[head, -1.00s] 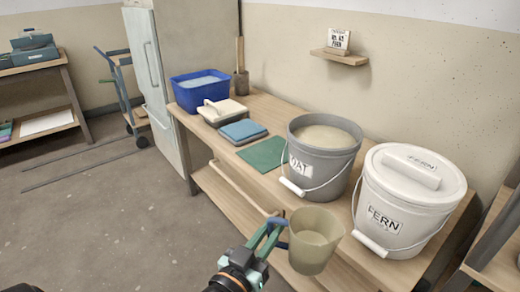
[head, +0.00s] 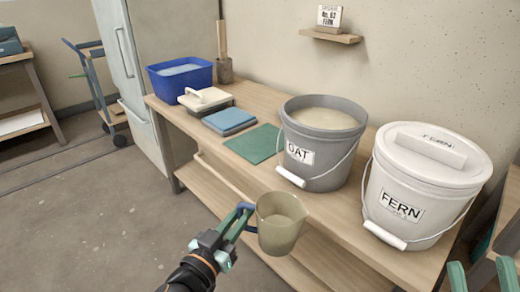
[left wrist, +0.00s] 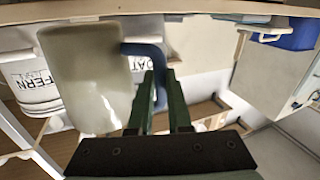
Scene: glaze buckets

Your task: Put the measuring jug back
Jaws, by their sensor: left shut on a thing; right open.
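The measuring jug (head: 280,226) is a translucent beige beaker with a blue handle. It is held upright in front of the bench edge, below the grey OAT bucket. My left gripper (head: 240,214) is shut on the handle; in the left wrist view the jug (left wrist: 85,80) hangs beside the fingers (left wrist: 158,100). My right gripper (head: 483,278) shows only its green fingers at the bottom right corner, apart and empty. A bare green mat (head: 254,144) lies on the bench, left of the OAT bucket.
The open OAT bucket (head: 322,150) holds pale liquid. The white FERN bucket (head: 425,190) is lidded, at the right. A blue cloth stack (head: 229,121), a white-handled block (head: 206,98) and a blue tub (head: 180,76) stand farther back. A small wall shelf (head: 331,35) holds a card.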

